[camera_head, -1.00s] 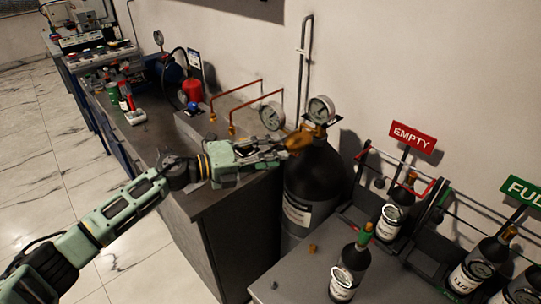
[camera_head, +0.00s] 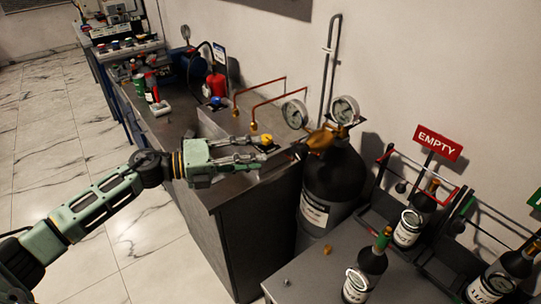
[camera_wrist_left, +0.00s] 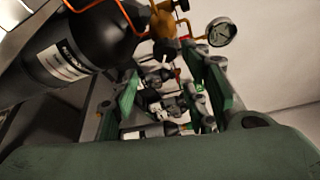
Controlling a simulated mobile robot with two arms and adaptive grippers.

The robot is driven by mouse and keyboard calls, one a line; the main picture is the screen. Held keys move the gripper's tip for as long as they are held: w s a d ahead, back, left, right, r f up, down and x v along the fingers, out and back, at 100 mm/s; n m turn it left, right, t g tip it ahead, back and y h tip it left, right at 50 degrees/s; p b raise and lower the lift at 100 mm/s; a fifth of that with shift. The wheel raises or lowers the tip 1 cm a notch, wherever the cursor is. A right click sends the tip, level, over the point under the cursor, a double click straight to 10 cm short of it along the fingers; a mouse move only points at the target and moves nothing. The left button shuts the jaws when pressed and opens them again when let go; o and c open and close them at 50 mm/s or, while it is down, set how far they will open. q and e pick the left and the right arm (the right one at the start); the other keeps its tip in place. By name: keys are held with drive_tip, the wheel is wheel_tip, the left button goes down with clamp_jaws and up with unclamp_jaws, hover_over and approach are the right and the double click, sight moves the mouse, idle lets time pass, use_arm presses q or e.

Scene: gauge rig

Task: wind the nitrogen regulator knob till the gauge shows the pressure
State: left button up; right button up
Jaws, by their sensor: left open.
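The brass regulator (camera_head: 320,138) sits on top of a dark gas cylinder (camera_head: 335,178) with a white label. Two round white gauges, the left one (camera_head: 294,114) and the right one (camera_head: 345,109), stand above it; their readings are too small to tell. A black knob (camera_head: 299,151) juts from the regulator's left side. My left gripper (camera_head: 264,150) is open and empty, a short way left of the knob and not touching it. The left wrist view shows the regulator (camera_wrist_left: 163,20) and one gauge (camera_wrist_left: 221,32) beyond the parted fingers. My right gripper is not in view.
A dark bench (camera_head: 235,190) lies below my left arm, with copper pipes (camera_head: 262,90) above it. At right, a grey table (camera_head: 310,285) holds a bottle (camera_head: 366,270); racks and an EMPTY sign (camera_head: 437,142) stand behind.

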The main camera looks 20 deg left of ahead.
sight(298, 155)
use_arm(q)
drive_tip(key=shift+s+a+r, duration=0.1)
drive_tip(key=shift+s+a, duration=0.3)
drive_tip(key=shift+a, duration=0.1)
drive_tip(key=d+f+n+t+y+p, duration=0.15)
drive_tip(key=d+n+t, duration=0.3)
drive_tip(key=n, duration=0.95)
drive_tip(key=d+f+n+t+y+b, duration=0.1)
drive_tip(key=d+f+n+t+y, duration=0.35)
drive_tip(key=n, duration=1.05)
drive_tip(key=w+r+h, duration=0.1)
drive_tip(key=w+d+r+h+p, duration=0.1)
drive_tip(key=w+r, duration=0.1)
drive_tip(key=w+d+r+t+p, duration=0.1)
drive_tip(key=w, duration=0.1)
drive_tip(key=shift+w+r+h, duration=0.25)
drive_tip(key=shift+r+h, duration=0.1)
drive_tip(key=shift+h, duration=0.05)
